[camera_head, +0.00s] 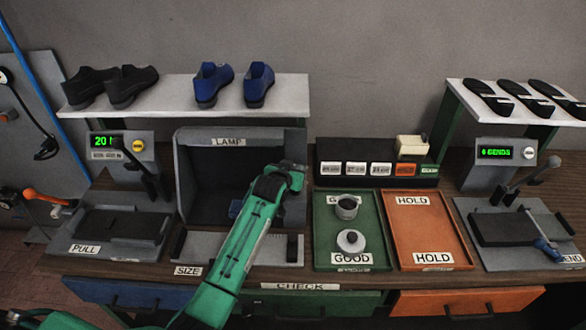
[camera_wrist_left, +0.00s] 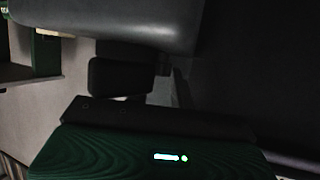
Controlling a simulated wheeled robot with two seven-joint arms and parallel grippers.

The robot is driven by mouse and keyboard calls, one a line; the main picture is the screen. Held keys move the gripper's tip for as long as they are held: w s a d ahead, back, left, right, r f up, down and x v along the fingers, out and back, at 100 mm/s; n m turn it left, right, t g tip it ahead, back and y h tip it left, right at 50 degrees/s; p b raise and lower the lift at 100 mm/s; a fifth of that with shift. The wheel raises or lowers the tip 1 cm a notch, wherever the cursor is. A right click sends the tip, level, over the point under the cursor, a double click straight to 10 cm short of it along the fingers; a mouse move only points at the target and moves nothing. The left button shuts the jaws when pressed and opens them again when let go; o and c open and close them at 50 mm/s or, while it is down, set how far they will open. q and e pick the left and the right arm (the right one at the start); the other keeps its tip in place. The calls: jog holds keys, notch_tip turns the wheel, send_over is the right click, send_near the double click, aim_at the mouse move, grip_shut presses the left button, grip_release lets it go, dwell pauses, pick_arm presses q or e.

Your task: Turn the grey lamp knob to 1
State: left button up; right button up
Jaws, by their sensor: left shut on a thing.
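The grey lamp box (camera_head: 228,142), with a LAMP label on its top edge, stands open-fronted and dark at the middle of the bench. My left gripper (camera_head: 290,170) is at the box's right side, in front of its wall. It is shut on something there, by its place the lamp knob. The knob and its marks are hidden behind my gripper, so I cannot read its setting. In the left wrist view, a dark finger (camera_wrist_left: 122,75) shows close under a smooth grey surface (camera_wrist_left: 120,18). My right gripper is not in view.
A green GOOD tray (camera_head: 322,232) holding two round items and an orange HOLD tray (camera_head: 409,232) lie to the right. Labelled buttons (camera_head: 356,168) stand behind them. Devices marked PULL (camera_head: 85,249) and BEND flank the bench. Shoes stand on the shelf above.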

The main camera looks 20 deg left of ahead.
pick_arm(q)
jog(key=o, duration=0.7)
jog(key=shift+s, duration=0.1)
jog(key=shift+s+r, duration=0.15)
jog(key=shift+s, duration=0.4)
jog(key=b+v, duration=0.3)
jog(key=v, duration=0.9)
jog(key=shift+s+a+r, duration=0.1)
jog(key=shift+s+r, duration=0.1)
